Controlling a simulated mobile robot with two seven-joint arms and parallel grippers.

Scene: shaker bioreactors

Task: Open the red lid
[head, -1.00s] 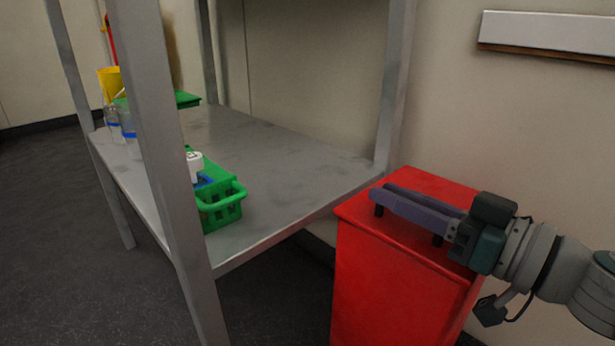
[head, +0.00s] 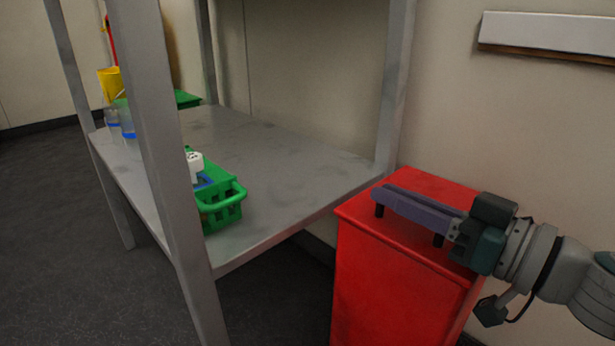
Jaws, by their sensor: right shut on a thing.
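The red lid (head: 408,245) is the top of a red box-like bin that stands right of the shelf; it looks flat and closed. My right gripper (head: 384,194) comes in from the right, low over the lid. My left gripper is not in view.
A grey metal shelf (head: 290,165) stands at left and centre, its posts close to the bin. On it are a green basket (head: 222,208), a yellow container (head: 108,82) and clear vessels with blue. A wall is behind the bin.

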